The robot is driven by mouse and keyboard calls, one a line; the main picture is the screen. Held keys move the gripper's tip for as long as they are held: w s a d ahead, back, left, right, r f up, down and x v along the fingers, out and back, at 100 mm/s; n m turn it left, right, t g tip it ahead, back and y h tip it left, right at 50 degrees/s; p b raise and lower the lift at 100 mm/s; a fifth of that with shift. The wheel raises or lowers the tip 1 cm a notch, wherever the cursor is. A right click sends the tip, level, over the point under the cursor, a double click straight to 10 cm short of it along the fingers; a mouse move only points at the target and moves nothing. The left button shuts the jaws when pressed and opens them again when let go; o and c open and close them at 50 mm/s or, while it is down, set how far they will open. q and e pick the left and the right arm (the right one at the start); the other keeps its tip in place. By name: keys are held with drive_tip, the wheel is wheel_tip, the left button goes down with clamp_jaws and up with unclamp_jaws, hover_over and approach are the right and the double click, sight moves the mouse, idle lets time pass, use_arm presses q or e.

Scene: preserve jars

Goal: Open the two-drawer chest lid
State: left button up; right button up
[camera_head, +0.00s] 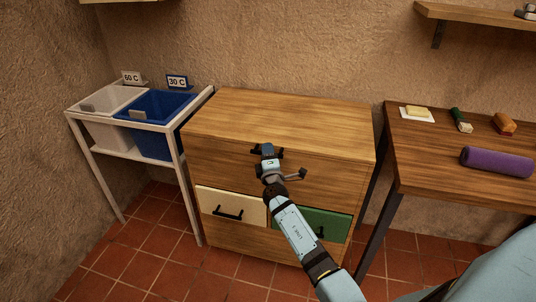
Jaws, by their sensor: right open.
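The wooden two-drawer chest (215,165) stands against the wall in the middle of the view. Its flat lid (285,115) lies level and looks closed. Below the plain upper front are a cream drawer (232,201) at left and a green drawer (334,224) at right, both shut, with dark handles. My right gripper (267,151) is open and empty, in front of the upper front panel just below the lid's front edge. I cannot tell if it touches the chest. My right forearm hides part of the front and of the green drawer. My left gripper is not in view.
At left, a white rack (104,188) holds a white bin (100,125) and a blue bin (152,138). At right, a wooden table (425,152) bears a purple roll (497,161) and small items. A shelf (490,17) hangs above it. The lid's top is clear.

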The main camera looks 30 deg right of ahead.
drive_tip(key=shift+r, duration=0.1)
clamp_jaws()
